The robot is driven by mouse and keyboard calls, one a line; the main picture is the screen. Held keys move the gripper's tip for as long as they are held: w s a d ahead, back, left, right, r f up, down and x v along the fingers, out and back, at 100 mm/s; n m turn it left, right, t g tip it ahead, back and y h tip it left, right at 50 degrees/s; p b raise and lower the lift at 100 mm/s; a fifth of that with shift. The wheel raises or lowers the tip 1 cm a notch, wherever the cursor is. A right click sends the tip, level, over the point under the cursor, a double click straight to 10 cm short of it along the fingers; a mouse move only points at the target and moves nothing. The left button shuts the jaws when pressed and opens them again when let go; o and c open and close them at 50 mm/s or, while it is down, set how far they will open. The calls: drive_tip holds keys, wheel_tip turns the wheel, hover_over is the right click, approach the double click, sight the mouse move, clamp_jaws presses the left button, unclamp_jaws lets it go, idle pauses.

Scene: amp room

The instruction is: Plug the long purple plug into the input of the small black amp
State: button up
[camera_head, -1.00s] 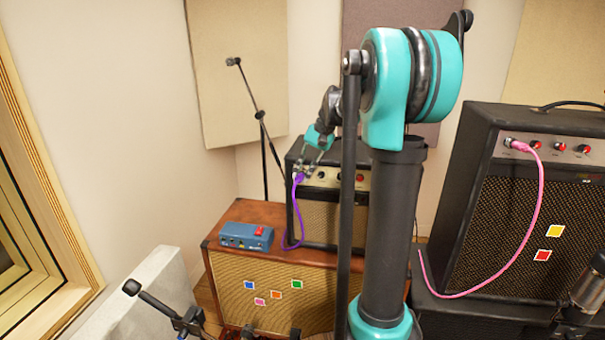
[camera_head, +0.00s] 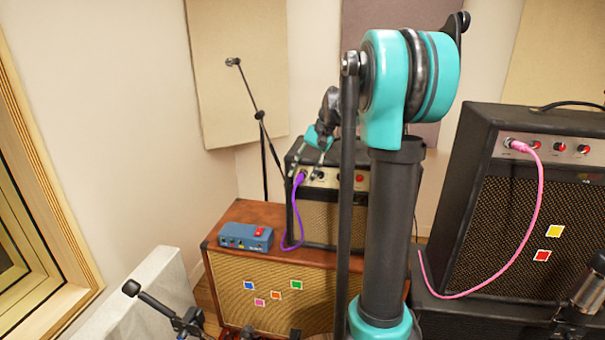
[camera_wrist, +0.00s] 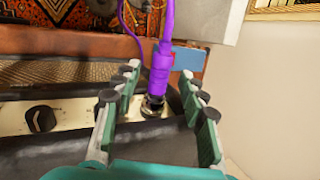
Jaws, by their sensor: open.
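The small black amp (camera_head: 325,220) stands on the brown wooden cabinet. The long purple plug (camera_head: 299,179) sits at the leftmost jack of its control panel, its cable hanging down the front. In the wrist view the purple plug (camera_wrist: 160,75) points into a metal jack (camera_wrist: 152,106) and appears seated in it; its tip is hidden. My gripper (camera_head: 307,166) is open at the amp's upper left front. In the wrist view, my gripper (camera_wrist: 161,84) has its fingers spread on either side of the plug, with visible gaps. My arm hides the amp's right part.
A blue pedal box (camera_head: 246,236) sits on the wooden cabinet (camera_head: 222,270), left of the amp. A larger black amp (camera_head: 530,200) with a pink cable (camera_head: 541,190) stands right. A microphone stand (camera_head: 262,130) rises behind at the left.

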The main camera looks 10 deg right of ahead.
drive_tip(key=v, duration=1.2)
drive_tip(key=s+a+f+n+t+h, duration=0.1)
drive_tip(key=s+f+n+t+h, duration=0.1)
drive_tip(key=s+f, duration=1.1)
drive_tip(key=s+a+f+n+t+h, duration=0.1)
drive_tip(key=s+f+n+t+h, duration=0.1)
drive_tip(key=s+f, duration=1.1)
wheel_tip(320, 180, down, 5)
drive_tip(key=shift+s+a+r+n+h, duration=0.2)
drive_tip(key=shift+a+n+h, duration=0.15)
drive_tip(key=shift+n+h, duration=0.15)
drive_tip(key=shift+w, duration=0.1)
